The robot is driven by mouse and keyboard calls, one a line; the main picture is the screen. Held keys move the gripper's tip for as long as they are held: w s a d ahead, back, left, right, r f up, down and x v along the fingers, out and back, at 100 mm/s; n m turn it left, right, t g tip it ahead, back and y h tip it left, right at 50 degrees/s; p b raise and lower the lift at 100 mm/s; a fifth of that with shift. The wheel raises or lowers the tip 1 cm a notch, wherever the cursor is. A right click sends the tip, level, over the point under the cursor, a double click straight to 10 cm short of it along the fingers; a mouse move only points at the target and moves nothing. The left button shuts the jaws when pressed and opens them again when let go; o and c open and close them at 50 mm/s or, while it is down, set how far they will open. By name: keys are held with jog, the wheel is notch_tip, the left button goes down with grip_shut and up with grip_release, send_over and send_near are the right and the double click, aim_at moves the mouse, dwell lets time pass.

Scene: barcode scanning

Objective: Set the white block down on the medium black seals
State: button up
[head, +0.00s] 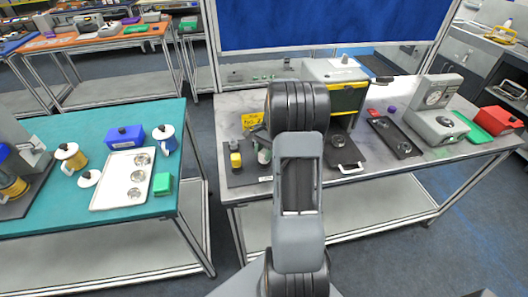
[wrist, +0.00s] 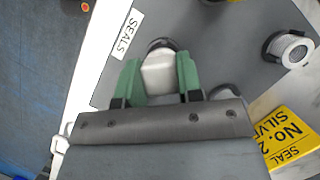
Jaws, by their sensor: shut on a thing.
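In the wrist view the two green fingers of my gripper (wrist: 158,76) are shut on the white block (wrist: 158,70), one finger on each side. A black ring-shaped seal (wrist: 163,42) curves out just beyond the block, mostly hidden by it. I cannot tell whether the block touches it. A second black seal (wrist: 225,89) lies to the right, partly covered by my gripper. The dark grey mat (wrist: 195,45) under them has a white SEALS label (wrist: 127,34). In the head view my arm hides most of my gripper.
A black ring with a white centre (wrist: 290,48) sits farther right on the mat. A yellow sign (wrist: 292,135) is at the lower right.

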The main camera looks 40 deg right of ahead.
jog(key=o, duration=1.3)
notch_tip(320, 180, up, 8)
jog(key=p, duration=0.6)
jog(key=shift+f, duration=0.25)
